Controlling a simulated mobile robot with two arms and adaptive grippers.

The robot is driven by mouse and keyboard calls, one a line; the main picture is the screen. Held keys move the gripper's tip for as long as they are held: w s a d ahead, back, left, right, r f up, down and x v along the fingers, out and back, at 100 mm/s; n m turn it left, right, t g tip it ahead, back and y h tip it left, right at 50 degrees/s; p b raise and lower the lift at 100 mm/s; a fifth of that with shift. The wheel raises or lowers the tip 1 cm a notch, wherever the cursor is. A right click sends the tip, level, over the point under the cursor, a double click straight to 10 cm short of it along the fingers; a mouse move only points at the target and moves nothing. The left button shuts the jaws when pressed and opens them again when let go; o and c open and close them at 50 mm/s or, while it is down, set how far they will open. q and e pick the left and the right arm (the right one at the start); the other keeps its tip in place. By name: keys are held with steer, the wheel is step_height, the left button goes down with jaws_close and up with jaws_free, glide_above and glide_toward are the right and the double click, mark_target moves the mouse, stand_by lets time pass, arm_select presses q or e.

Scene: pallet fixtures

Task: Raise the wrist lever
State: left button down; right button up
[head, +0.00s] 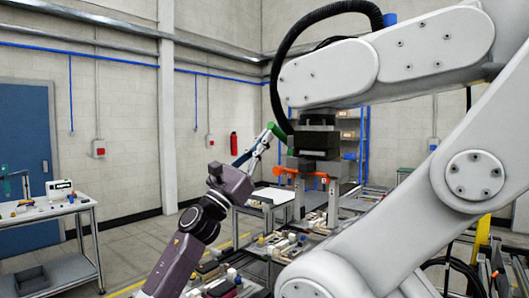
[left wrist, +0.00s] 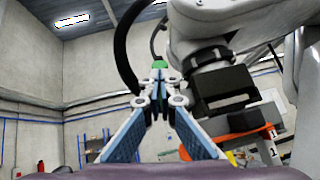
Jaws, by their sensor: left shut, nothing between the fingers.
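A small green piece (head: 277,131), possibly the lever, sits at the left side of the dark wrist block (head: 313,138) of a large white jointed arm. In the left wrist view a green piece (left wrist: 153,68) shows just behind my fingertips, with the dark wrist block (left wrist: 224,88) to the right. My left gripper (head: 270,130) reaches up from the purple wrist, its tips close to the green piece; contact cannot be told. In the left wrist view my left gripper (left wrist: 159,80) has its blue-padded fingers converging at the tips, shut and empty. My right gripper is not in view.
The white arm (head: 420,55) fills the right side, with a black hose (head: 325,15) curving over it. An orange part (head: 306,174) sits below the wrist block. A bench with small parts (head: 285,245) stands below. A cart (head: 65,210) stands at left.

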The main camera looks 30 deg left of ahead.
arm_select(q)
steer(key=shift+w+r, duration=0.2)
steer(key=shift+r, duration=0.95)
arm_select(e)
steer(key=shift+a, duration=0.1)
arm_select(q)
steer(key=shift+r, duration=0.1)
steer(key=shift+a, duration=0.1)
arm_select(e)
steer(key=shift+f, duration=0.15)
